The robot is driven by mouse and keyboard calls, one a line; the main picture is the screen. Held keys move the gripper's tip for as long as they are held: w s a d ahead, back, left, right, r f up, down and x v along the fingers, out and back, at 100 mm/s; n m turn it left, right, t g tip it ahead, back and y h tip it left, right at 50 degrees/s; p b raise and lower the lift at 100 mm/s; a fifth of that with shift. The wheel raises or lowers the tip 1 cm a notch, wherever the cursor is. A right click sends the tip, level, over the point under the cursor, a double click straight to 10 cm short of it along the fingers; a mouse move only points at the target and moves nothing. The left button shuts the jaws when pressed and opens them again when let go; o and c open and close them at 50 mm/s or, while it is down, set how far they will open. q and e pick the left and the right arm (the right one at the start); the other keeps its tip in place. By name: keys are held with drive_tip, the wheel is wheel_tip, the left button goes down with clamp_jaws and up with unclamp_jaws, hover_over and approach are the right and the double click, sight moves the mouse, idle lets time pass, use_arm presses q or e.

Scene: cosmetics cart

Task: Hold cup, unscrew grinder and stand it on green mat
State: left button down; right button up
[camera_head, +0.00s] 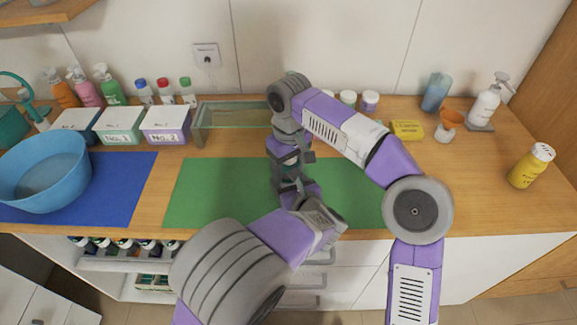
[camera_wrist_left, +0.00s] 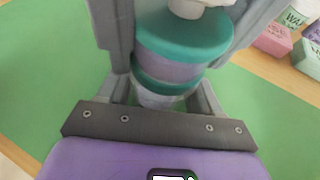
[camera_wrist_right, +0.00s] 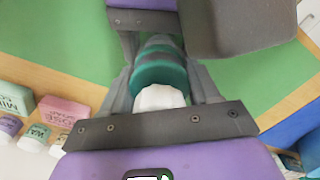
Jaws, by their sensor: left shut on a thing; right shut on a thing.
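A stacked piece with teal rings, a grey-purple band (camera_wrist_left: 168,70) and a white part stands between my grippers above the green mat (camera_head: 215,190). I take the banded body as the cup and the white-topped part (camera_wrist_right: 160,97) as the grinder. My left gripper (camera_head: 290,190) is shut around the lower body. My right gripper (camera_head: 289,150) comes down from above and is shut around the upper part. In the head view my arms and grippers mostly hide the piece. I cannot tell whether the two parts are still joined.
A blue basin (camera_head: 45,172) stands on a blue mat (camera_head: 125,185) at the left. Lidded boxes, bottles and a glass tray (camera_head: 235,115) line the back. A yellow box (camera_head: 407,130), orange funnel (camera_head: 450,118) and yellow shaker (camera_head: 530,166) stand at the right. Green mat lies bare around my grippers.

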drive_tip(key=shift+r, duration=0.95)
drive_tip(key=shift+r, duration=2)
use_arm(q)
drive_tip(key=shift+c, duration=0.8)
unclamp_jaws()
drive_tip(key=shift+o, duration=0.2)
drive_tip(key=shift+s, duration=0.1)
